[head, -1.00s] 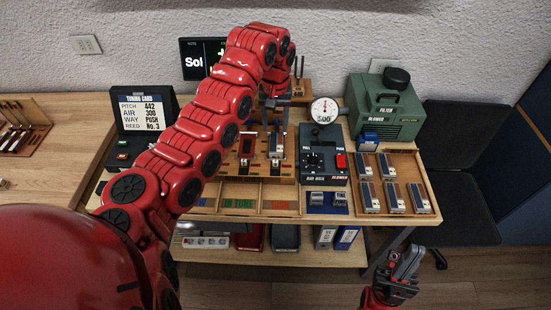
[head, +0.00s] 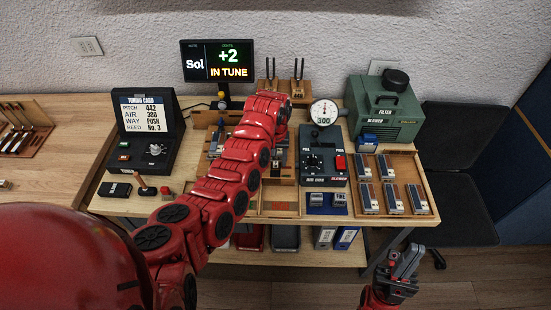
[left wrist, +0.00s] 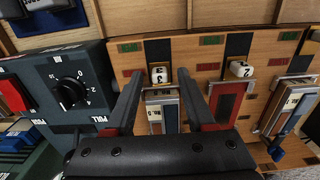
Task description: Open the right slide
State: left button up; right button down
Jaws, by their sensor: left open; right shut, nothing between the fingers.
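In the left wrist view, three slots run across the wooden panel (left wrist: 205,48). The slot nearest the dark box holds a reed block (left wrist: 160,112) with a pale frame, below a white number tag showing 3; I take it as the right slide. My left gripper (left wrist: 162,82) is open, with one finger on each side of this block; I cannot tell whether they touch it. The middle slot (left wrist: 226,103) shows red inside, below tag 2. In the head view my left arm hides most of the panel. My right gripper (head: 402,268) is shut and empty, low at the right.
The dark air-way box (head: 322,155) with a knob and red switch stands close beside the slots. A gauge (head: 323,112) rises behind it. A tray of reed blocks (head: 428,190) and a green blower (head: 384,110) are further right. A screen (head: 217,60) reads "+2 IN TUNE".

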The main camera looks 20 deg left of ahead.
pick_arm(q)
jog(key=shift+f, duration=0.2)
grip_shut()
dwell(1.4)
